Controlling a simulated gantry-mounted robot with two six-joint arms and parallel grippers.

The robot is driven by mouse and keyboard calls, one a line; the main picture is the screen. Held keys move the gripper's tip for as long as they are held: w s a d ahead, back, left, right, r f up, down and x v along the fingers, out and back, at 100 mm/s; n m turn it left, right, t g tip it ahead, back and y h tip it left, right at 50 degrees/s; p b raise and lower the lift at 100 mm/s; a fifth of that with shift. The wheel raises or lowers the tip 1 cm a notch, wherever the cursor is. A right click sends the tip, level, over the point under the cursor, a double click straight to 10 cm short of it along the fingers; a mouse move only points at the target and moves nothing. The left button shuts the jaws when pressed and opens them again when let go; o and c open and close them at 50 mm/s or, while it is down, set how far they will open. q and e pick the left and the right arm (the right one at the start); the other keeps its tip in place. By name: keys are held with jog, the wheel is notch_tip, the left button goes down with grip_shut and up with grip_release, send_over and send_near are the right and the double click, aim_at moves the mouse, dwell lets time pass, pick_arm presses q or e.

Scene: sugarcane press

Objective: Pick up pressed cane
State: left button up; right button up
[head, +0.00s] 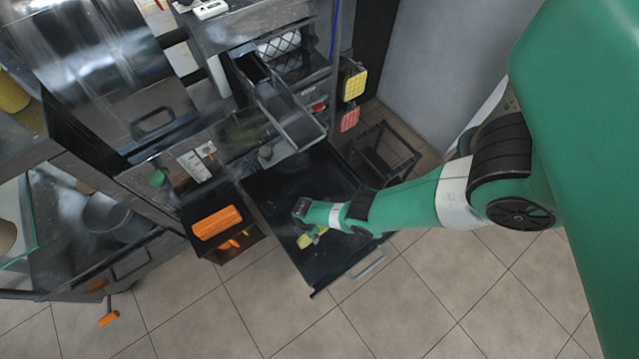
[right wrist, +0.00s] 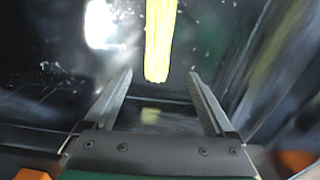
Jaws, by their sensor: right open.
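The pressed cane (right wrist: 160,40) is a yellow-green stalk in the right wrist view, running from the top edge down to between my fingertips. It lies over the dark tray. In the head view, my right arm reaches in from the right over the dark open tray (head: 283,188), and a small yellow-green piece of the cane (head: 306,241) shows beside the gripper. Most of the cane is hidden there. My left gripper is not in view.
The press machine (head: 285,105) with its metal chute stands behind the tray. A black bin with an orange item (head: 216,222) is left of the tray. A black frame stand (head: 384,153) is right of it. Tiled floor (head: 430,300) is free in front.

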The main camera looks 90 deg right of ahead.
aim_at(308, 238)
notch_tip(308, 238, down, 2)
jog(key=shift+w+b, duration=0.1)
jog(key=shift+b, duration=0.25)
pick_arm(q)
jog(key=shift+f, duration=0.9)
pick_arm(e)
jog(key=shift+w+d, duration=0.1)
jog(key=shift+d, duration=0.05)
notch_tip(308, 238, down, 5)
jog(key=b, duration=0.5)
jog(key=shift+f, duration=0.1)
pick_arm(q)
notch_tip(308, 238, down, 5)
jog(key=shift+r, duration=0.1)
pick_arm(e)
grip_shut()
